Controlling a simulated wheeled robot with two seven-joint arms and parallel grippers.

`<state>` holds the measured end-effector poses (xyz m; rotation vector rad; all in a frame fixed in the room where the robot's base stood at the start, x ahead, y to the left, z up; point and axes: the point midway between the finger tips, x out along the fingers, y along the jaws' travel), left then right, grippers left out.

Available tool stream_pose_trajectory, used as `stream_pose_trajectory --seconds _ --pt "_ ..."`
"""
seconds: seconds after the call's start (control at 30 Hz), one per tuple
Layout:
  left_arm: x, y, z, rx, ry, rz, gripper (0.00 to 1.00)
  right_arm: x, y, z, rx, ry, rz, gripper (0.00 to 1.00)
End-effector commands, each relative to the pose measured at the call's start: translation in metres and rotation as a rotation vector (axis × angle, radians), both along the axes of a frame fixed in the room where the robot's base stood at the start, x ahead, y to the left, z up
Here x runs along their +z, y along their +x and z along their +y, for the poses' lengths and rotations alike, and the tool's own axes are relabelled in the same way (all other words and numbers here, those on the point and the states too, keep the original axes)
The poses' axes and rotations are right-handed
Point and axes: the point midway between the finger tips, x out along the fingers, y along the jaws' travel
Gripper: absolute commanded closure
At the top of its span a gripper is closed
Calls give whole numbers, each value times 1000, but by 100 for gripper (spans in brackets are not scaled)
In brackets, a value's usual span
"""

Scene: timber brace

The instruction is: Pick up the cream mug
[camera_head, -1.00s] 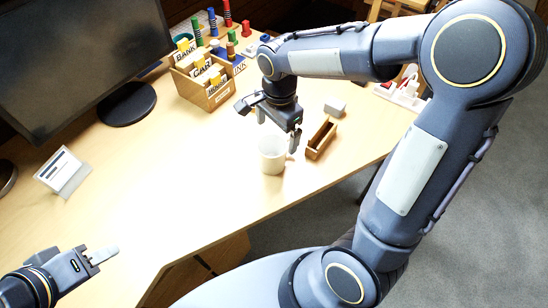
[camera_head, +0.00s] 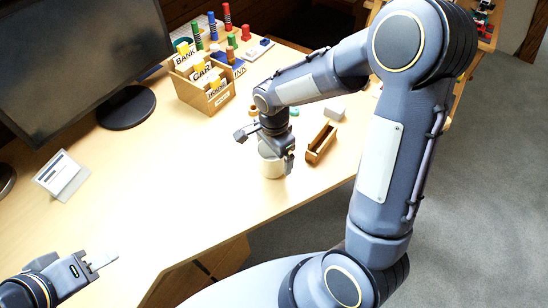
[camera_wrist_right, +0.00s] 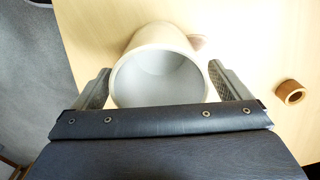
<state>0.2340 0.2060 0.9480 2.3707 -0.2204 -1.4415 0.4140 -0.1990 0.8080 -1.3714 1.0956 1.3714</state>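The cream mug (camera_head: 272,167) stands upright on the desk, partly hidden behind my right gripper (camera_head: 267,152) in the head view. In the right wrist view the mug (camera_wrist_right: 160,72) sits between the two fingers of my right gripper (camera_wrist_right: 160,90), its open mouth facing the camera and its handle partly visible at upper right. The fingers are spread on either side of the mug, with small gaps visible. My left gripper (camera_head: 103,261) is at the lower left of the head view, away from the mug; its finger opening is not clear.
A small open wooden box (camera_head: 321,143) stands just right of the mug. A wooden file box (camera_head: 205,88) with labelled cards, a monitor (camera_head: 80,60) and a white card stand (camera_head: 60,174) are on the desk (camera_head: 160,190). A brown ring (camera_wrist_right: 290,92) lies near the right finger.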

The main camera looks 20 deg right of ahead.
Motion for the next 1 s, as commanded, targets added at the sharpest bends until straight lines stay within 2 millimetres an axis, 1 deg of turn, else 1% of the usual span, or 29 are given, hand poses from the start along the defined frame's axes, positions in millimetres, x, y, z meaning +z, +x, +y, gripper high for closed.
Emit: stream_pose_trajectory --seconds 0.03,0.07,0.4,0.43,0.67,0.77,0.87,1.0 --pt "0 0 0 0 0 0 64 0 0 0 0 0 0 9" --pt "0 0 0 0 0 0 64 0 0 0 0 0 0 13" --pt "0 0 0 0 0 0 64 0 0 0 0 0 0 57" --pt "0 0 0 0 0 0 64 1 0 0 0 0 -1 59" --pt "0 0 0 0 0 0 64 2 1 0 0 0 -2 59" --pt "1 0 0 0 0 0 64 6 1 0 0 1 -3 59" --pt "2 0 0 0 0 0 64 14 1 0 0 0 -4 59" --pt "4 0 0 0 0 0 64 36 1 1 1 2 -7 59"
